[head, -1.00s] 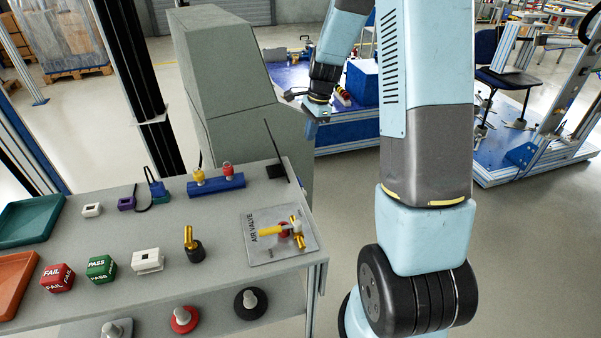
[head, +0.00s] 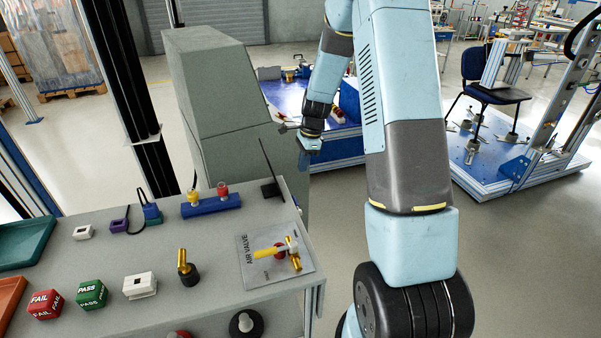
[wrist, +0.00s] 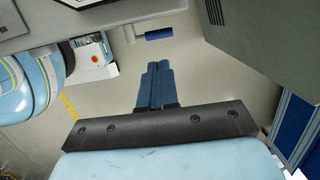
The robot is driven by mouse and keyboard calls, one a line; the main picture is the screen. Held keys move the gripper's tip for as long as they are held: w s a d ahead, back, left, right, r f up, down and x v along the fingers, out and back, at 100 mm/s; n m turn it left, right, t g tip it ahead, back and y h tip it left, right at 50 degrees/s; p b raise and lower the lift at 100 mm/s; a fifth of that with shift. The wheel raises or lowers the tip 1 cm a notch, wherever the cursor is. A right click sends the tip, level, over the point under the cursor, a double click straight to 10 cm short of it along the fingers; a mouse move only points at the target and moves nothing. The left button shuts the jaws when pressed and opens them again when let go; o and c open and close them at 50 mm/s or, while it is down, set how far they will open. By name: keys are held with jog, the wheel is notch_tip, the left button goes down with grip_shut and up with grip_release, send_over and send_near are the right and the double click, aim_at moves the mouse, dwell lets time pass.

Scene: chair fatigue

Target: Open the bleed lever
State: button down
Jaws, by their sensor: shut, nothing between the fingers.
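The air valve plate (head: 245,283) lies at the right end of the grey workbench, marked AIR VALVE. On it are a yellow lever (head: 265,253), a red part behind the lever and a brass fitting (head: 293,252). The lever lies roughly along the plate's width; I cannot tell its exact setting. My gripper (head: 309,158) hangs beyond the bench's far right corner, above and behind the plate, apart from it. In the wrist view my gripper (wrist: 157,68) has its blue fingers together and empty, above the floor. I cannot make out the lever in that view.
The workbench (head: 215,277) also holds a blue block with yellow and red knobs (head: 211,205), a black antenna-like rod (head: 268,167), a brass-topped post (head: 185,265) and PASS and FAIL cubes (head: 91,294). A grey cabinet (head: 222,110) stands behind. Open floor lies right of the bench.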

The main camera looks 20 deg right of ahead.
aim_at(295, 199)
jog(key=f, duration=0.4)
jog(key=a+f, duration=0.1)
jog(key=f, duration=0.3)
jog(key=a+f, duration=0.1)
jog(key=f, duration=0.3)
jog(key=shift+a+f, duration=0.1)
jog(key=shift+a, duration=0.15)
